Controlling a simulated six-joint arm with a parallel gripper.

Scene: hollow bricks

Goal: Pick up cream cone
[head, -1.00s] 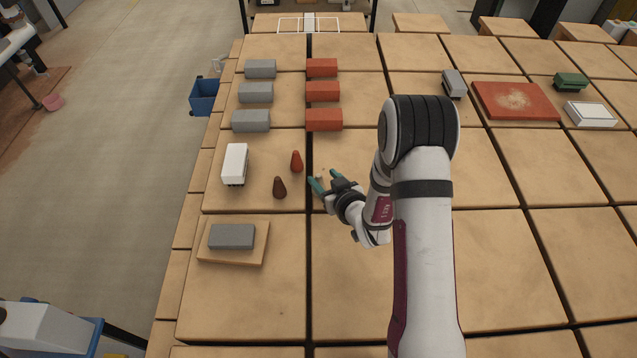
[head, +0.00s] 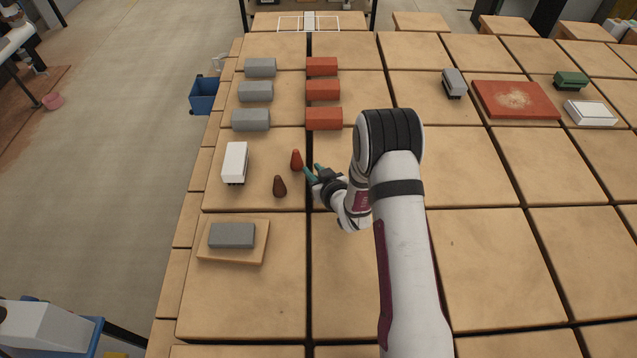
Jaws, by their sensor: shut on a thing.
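My gripper (head: 313,171) has teal fingertips and is low over the table, just right of the red cone (head: 296,160). It is shut on the cream cone, which is mostly hidden between the fingers and blends with the tan table. I cannot tell whether the cone touches the table. A dark brown cone (head: 279,187) stands upright to the lower left of the gripper. The red cone also stands upright, very close to the fingertips.
A white block (head: 235,162) lies left of the cones. Grey bricks (head: 251,119) and red bricks (head: 324,118) form two columns behind. A grey brick (head: 232,236) rests on a tan board (head: 233,261) in front.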

